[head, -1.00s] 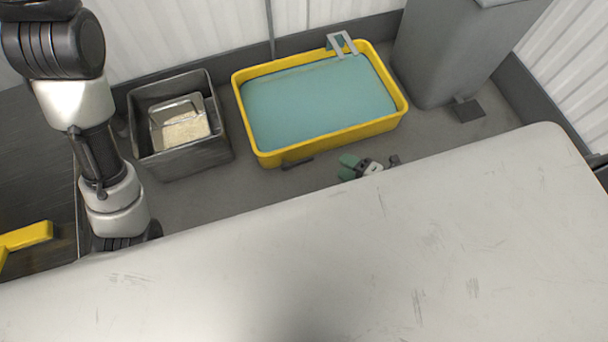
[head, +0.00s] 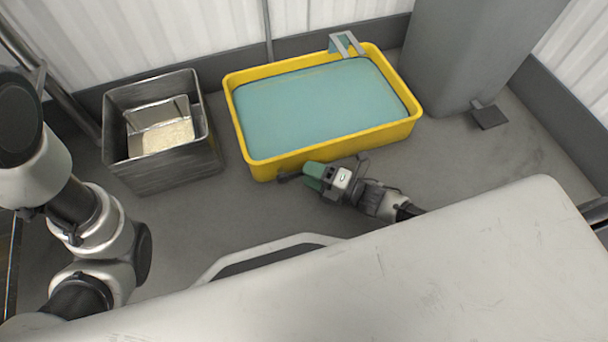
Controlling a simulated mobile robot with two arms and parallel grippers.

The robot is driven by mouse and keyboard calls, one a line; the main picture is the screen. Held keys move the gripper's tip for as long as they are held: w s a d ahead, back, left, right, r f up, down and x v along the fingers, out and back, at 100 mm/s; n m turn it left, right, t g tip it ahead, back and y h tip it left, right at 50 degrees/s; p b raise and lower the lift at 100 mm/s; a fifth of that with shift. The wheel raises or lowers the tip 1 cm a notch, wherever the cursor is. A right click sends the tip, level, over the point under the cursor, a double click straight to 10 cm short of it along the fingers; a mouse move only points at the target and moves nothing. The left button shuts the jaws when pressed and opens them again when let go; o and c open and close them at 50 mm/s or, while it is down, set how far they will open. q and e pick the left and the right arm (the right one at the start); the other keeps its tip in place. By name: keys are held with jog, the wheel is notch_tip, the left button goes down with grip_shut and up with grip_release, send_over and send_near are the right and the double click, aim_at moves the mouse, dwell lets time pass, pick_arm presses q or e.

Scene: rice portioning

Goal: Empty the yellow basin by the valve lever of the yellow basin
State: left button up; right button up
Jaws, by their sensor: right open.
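The yellow basin (head: 375,138) stands on the floor at the upper middle and is filled with blue-green liquid. Its valve lever (head: 287,178), a short dark bar, sticks out low at the front wall near the left corner. My right gripper (head: 308,177), with green fingertips, is in front of the basin, just right of the lever and pointing left at it. It is open; I cannot tell whether the fingertips touch the lever or lie around it. My left arm shows at the left, but its gripper is out of view.
A grey metal bin (head: 172,170) with a metal container of rice (head: 168,137) stands left of the basin. A metal bracket (head: 345,42) hangs on the basin's back rim. A grey pedal bin (head: 460,60) stands at the right. A large white surface (head: 400,280) fills the foreground.

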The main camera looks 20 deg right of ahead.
jog(key=shift+b+x, duration=0.35)
jog(key=shift+x, duration=0.8)
grip_shut()
